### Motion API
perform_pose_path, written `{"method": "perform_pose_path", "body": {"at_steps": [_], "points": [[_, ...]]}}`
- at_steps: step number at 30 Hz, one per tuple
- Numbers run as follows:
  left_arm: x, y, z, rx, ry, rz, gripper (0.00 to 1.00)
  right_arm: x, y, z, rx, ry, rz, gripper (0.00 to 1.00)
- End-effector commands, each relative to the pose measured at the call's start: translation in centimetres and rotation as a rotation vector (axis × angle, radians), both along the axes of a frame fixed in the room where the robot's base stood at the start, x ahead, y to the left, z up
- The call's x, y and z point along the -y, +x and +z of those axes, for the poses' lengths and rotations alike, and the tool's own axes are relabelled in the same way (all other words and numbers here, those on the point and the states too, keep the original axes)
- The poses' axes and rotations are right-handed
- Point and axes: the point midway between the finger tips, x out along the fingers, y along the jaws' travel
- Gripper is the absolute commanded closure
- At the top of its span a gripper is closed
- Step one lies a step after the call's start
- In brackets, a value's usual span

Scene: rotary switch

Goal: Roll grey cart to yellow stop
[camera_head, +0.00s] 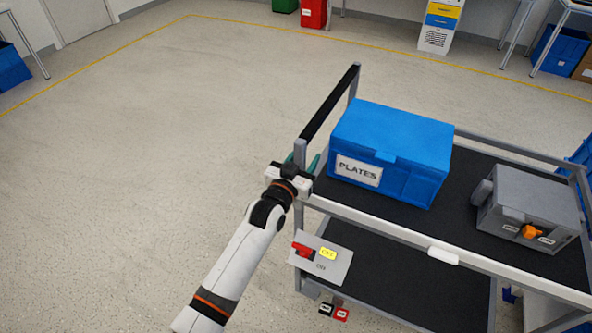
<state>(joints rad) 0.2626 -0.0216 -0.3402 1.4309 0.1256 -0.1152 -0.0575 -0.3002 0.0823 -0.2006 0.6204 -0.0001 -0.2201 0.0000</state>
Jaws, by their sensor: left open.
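The grey cart (380,220) stands right of centre, with grey posts and dark upper and lower shelves. Its black push handle (328,105) runs along its left end, on grey posts. My left gripper (303,162) is at the cart's near left corner, beside the near handle post. Its teal fingers are apart, with the post seemingly between them; I cannot tell whether they touch it. A yellow line (120,45) runs along the floor at the back and left. I see no separate yellow stop. My right gripper is not in view.
On the cart are a blue box (400,140) labelled PLATES and a grey box (530,205) with an orange knob (532,231). A panel (335,262) with a red switch (303,250) is at its near left. Black and red pedals (341,314) sit below. Floor to the left is clear.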

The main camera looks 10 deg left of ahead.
Motion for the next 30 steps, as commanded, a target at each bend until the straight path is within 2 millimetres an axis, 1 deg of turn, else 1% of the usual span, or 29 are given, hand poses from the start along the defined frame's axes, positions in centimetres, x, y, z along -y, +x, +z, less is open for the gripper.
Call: {"method": "perform_pose_path", "body": {"at_steps": [5,12,16,21,30], "points": [[-1.0,-2.7,-0.1,-0.001,0.0,0.0,0.55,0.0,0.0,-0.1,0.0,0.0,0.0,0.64],[-2.6,-7.6,-0.2,-0.001,0.0,-0.001,0.55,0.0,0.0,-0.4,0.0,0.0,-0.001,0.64],[-3.3,-9.4,-0.2,-0.002,0.002,-0.001,0.55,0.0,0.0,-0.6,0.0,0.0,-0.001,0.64],[-3.7,-10.6,0.0,-0.001,0.001,-0.001,0.55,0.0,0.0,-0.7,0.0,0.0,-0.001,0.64],[-3.7,-10.8,0.0,0.0,0.001,-0.001,0.55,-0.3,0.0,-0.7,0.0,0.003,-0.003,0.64]]}}
